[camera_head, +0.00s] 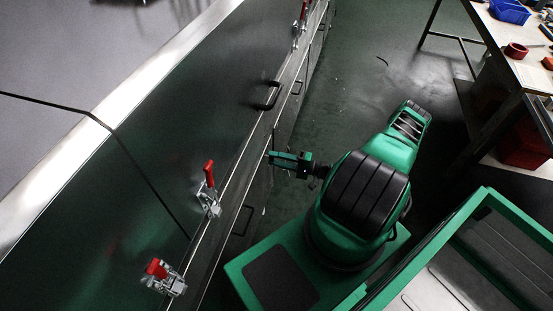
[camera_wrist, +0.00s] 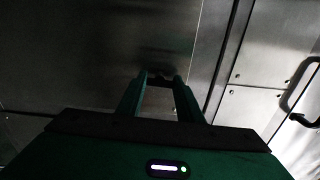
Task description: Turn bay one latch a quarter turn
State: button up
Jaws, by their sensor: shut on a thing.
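My gripper (camera_head: 272,157) reaches left to the side of the metal tunnel dryer (camera_head: 180,110). In the wrist view my gripper (camera_wrist: 160,77) has its two green fingers a little apart, with the tips at the steel panel (camera_wrist: 100,50). They are shut on a small dark part that is mostly hidden in shadow. I cannot tell whether that part is the bay one latch. Red-handled clamps stand along the dryer edge: one (camera_head: 208,188) left of my gripper, one (camera_head: 163,277) at the lower left, one (camera_head: 301,18) at the top. No label shows which bay is which.
A workbench (camera_head: 515,60) with a blue bin (camera_head: 510,11) stands at the right.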

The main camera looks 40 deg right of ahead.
jog(key=shift+f+n, duration=0.1)
jog(key=shift+n, duration=0.3)
jog(key=o, duration=0.9)
jog(key=shift+o, duration=0.9)
jog(key=v, duration=1)
jog(key=shift+s+d, duration=0.3)
